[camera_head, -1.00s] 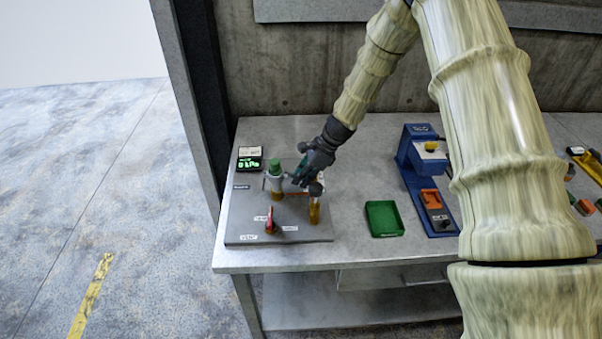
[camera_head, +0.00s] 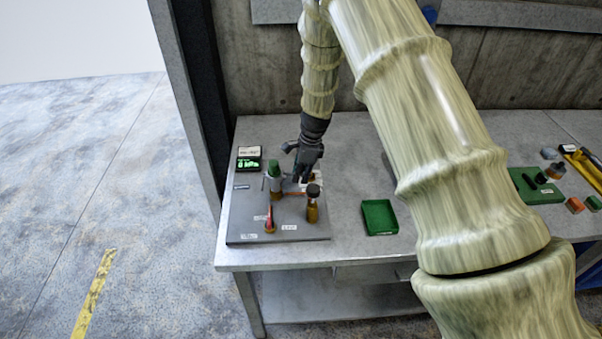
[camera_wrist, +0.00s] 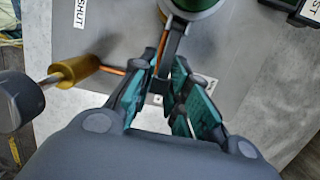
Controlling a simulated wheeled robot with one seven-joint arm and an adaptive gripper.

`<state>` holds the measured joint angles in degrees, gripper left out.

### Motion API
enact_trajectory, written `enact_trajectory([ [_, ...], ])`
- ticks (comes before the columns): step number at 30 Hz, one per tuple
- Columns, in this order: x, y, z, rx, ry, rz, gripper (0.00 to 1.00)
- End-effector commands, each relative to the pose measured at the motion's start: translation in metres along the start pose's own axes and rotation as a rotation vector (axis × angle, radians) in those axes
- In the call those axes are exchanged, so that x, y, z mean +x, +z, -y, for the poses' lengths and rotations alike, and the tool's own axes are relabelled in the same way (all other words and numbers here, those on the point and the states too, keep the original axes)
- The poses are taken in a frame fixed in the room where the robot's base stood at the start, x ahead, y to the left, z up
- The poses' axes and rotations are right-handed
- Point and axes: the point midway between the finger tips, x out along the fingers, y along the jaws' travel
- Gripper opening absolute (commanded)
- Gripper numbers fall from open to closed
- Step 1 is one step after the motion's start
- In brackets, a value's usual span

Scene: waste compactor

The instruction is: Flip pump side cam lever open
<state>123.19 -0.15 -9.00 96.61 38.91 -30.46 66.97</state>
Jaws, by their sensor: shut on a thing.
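The pump panel (camera_head: 240,215) is a grey board at the left end of the bench. On it stands a grey coupling with a green top (camera_head: 275,180), also at the top of the wrist view (camera_wrist: 193,5). A grey cam lever (camera_wrist: 172,42) runs from the coupling down between my fingers. My gripper (camera_head: 302,178) is just right of the coupling, pointing down. In the wrist view my gripper (camera_wrist: 168,72) has its teal-padded fingers on either side of the lever and is shut on it.
A brass fitting with a dark knob (camera_head: 312,208) stands in front of my gripper; an orange line runs beside it. A red lever (camera_head: 269,220) is at the panel's front. A lit green display (camera_head: 249,164) is behind. An empty green tray (camera_head: 379,217) lies right of the panel.

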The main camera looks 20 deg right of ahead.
Motion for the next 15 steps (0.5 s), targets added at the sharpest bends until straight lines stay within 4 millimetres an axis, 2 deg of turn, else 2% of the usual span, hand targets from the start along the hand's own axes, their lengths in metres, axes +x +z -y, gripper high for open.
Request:
enact_trajectory([
  [11,0.0006,0.0006,0.0000,-0.001,0.000,-0.002,0.00],
  [12,0.0006,0.0005,-0.0001,-0.001,0.000,-0.002,0.20],
  [15,0.0006,0.0004,-0.0001,-0.001,0.000,-0.002,0.39],
])
